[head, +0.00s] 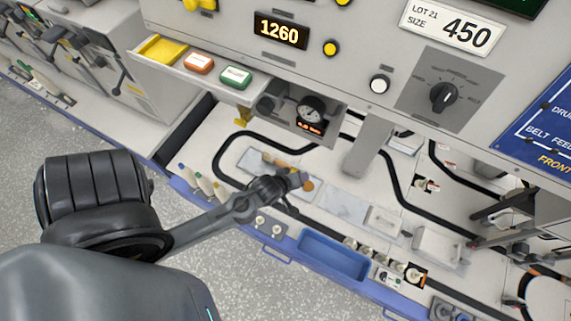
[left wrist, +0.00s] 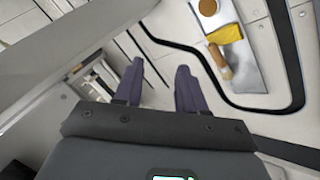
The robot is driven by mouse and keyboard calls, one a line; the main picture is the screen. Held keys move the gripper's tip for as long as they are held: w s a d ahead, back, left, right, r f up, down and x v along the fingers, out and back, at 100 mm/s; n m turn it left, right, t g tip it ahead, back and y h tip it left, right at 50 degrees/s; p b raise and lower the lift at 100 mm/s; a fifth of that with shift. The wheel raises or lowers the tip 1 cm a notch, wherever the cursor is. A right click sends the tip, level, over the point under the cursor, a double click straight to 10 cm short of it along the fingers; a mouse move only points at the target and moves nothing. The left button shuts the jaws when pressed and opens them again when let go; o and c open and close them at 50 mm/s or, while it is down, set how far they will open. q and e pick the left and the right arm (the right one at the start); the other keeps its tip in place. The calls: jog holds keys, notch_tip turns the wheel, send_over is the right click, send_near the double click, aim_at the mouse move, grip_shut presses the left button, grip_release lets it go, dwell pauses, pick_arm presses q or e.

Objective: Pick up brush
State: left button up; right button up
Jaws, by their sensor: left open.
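A small wooden-handled piece that looks like the brush (left wrist: 219,62) lies on a pale plate (left wrist: 244,76) in the left wrist view, beside a folded yellow cloth (left wrist: 226,34). In the head view the plate (head: 248,160) is partly covered by my arm, and the small brown and yellow items on it are hard to tell apart. My left gripper (left wrist: 158,78) is open and empty, with the brush to the right of its fingers and apart from them. In the head view my left gripper (head: 292,181) is over the plate's near side. My right gripper is not in view.
An orange disc (left wrist: 207,7) lies beyond the cloth. A black raised track (head: 222,150) loops around the plate. Several handled tools (head: 204,184) stand along the blue front edge at left. A blue bin (head: 333,256) is at the front. A gauge (head: 311,110) and control panel overhang the back.

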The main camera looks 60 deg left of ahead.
pick_arm(q)
jog(key=a+f+n+y+b, duration=0.3)
jog(key=a+f+n+b, duration=0.4)
jog(key=f, duration=0.7)
jog(key=n+y+b, duration=0.3)
jog(key=n+b, duration=0.2)
send_near(281, 166)
jog(key=b+x, duration=0.2)
jog(key=x, duration=0.2)
jog(key=shift+d+f+b, duration=0.1)
jog(key=shift+d+b, duration=0.05)
jog(key=shift+b, duration=0.2)
jog(key=shift+w+a+f, duration=0.2)
jog(key=shift+w+a, duration=0.15)
jog(key=shift+w, duration=0.05)
jog(key=b+x, duration=0.4)
jog(key=shift+s+a+f, duration=0.2)
jog(key=shift+w+a, duration=0.3)
jog(key=shift+w, duration=0.05)
jog(key=shift+s+d, duration=0.1)
jog(key=shift+d, duration=0.05)
jog(key=shift+c, duration=0.6)
grip_shut()
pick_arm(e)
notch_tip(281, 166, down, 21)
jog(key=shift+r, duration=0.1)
